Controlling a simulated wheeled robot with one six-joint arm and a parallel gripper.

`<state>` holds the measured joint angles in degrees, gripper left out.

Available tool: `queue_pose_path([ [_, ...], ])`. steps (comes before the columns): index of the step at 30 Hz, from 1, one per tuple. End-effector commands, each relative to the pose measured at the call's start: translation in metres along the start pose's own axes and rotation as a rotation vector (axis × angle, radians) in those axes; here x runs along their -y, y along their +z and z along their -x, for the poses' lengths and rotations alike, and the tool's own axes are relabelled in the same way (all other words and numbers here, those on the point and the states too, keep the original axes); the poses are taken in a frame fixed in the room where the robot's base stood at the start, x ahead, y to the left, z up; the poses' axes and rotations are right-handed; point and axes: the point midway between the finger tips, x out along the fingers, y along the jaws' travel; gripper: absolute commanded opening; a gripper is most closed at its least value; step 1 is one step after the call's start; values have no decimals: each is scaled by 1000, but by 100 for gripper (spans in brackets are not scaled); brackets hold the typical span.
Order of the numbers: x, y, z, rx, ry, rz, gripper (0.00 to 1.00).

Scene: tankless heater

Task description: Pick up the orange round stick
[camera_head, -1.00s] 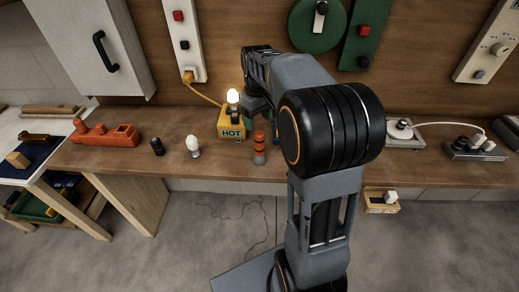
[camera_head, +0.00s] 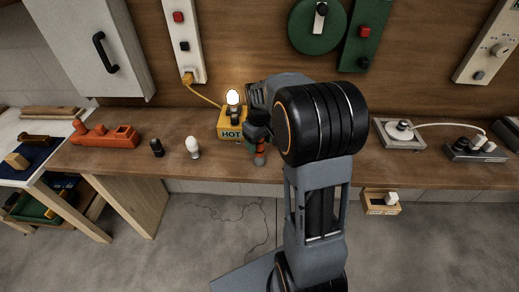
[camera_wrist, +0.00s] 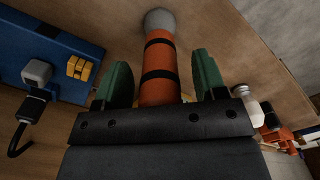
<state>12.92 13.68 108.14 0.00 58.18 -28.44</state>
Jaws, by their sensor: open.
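The orange round stick (camera_wrist: 158,72) has dark bands and a grey end. In the wrist view it lies between the two green fingers of my gripper (camera_wrist: 160,82), with a visible gap on each side. My gripper is open around it. In the head view the stick (camera_head: 260,154) stands near the bench's front edge, in front of the yellow HOT box. My gripper (camera_head: 258,135) is over its upper part there, and my arm hides much of that area.
The yellow HOT box (camera_head: 231,124) with a lit bulb (camera_head: 233,97) stands just behind. A white bulb (camera_head: 193,147) and a black piece (camera_head: 157,147) are to the left, then an orange boat-shaped block (camera_head: 104,136). A blue box (camera_wrist: 50,50) is beside my gripper.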

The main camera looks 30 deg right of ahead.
Motion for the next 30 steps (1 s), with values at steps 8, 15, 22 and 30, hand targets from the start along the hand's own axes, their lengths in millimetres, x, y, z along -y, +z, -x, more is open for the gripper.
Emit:
queue_pose_path([
  [8,0,0,0,0,0,0,56],
  [15,0,0,0,0,0,0,33],
  [22,0,0,0,0,0,1,11],
  [30,0,0,0,0,0,1,0],
])
